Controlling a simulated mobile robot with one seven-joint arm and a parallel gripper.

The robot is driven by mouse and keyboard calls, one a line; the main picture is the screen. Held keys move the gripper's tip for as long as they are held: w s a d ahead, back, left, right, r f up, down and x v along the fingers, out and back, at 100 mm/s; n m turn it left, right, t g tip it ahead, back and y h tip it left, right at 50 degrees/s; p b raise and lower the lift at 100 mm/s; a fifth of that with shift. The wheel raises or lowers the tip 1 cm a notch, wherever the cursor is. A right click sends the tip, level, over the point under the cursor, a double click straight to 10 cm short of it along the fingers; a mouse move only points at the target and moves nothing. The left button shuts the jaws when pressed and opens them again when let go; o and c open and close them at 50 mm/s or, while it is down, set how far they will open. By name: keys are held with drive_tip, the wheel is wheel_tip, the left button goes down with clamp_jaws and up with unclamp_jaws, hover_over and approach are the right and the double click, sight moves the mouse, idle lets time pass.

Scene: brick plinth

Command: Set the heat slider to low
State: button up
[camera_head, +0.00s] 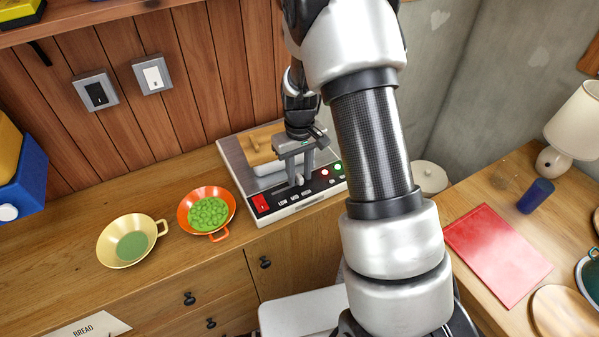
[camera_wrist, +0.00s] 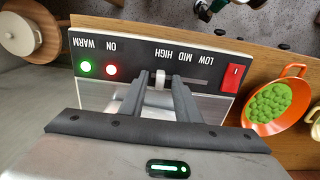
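The heat slider's pale knob (camera_wrist: 160,79) stands in its slot at the HIGH end in the wrist view, where the panel appears upside down. The slot (camera_wrist: 195,82) runs right from it toward the LOW label (camera_wrist: 217,59). My gripper (camera_wrist: 161,82) is open, with one finger on each side of the knob and what look like small gaps. In the head view my gripper (camera_head: 298,179) points down at the front panel (camera_head: 290,207) of the cooking appliance, and its fingers hide the knob.
A red switch (camera_wrist: 232,77) sits beyond the LOW end; lit green (camera_wrist: 86,66) and red (camera_wrist: 111,70) lamps lie opposite. An orange pan (camera_head: 220,234) of green balls and a yellow pan (camera_head: 105,245) stand left of the appliance. A wooden-topped block (camera_head: 262,146) sits behind my gripper.

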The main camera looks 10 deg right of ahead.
sight(275, 193)
drive_tip(key=shift+c, duration=0.2)
clamp_jaws()
drive_tip(key=a, duration=0.2)
drive_tip(key=s+a, duration=0.1)
drive_tip(key=a, duration=0.1)
drive_tip(key=s+a, duration=0.1)
drive_tip(key=a, duration=0.2)
drive_tip(key=shift+a+b, duration=0.1)
drive_tip(key=shift+b, duration=0.2)
drive_tip(key=shift+o, duration=0.2)
unclamp_jaws()
drive_tip(key=shift+a, duration=0.1)
